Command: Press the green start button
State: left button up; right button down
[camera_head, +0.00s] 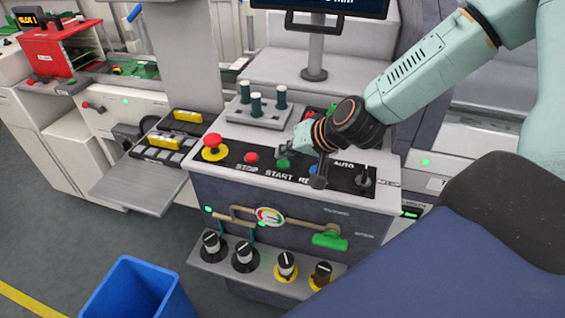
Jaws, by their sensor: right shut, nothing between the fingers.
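The green start button (283,163) is on the sloped black control panel, above the START label. My left gripper is not in view.
A red stop button (251,157) and a red mushroom button on yellow (213,146) lie left of the green one. The AUTO switch (364,178) is at right. Several knobs stand on the lower shelf (225,265). A blue bin (135,292) stands on the floor.

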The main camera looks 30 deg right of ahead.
jog(key=shift+f, duration=0.25)
jog(key=shift+d, duration=0.1)
jog(key=shift+f, duration=0.1)
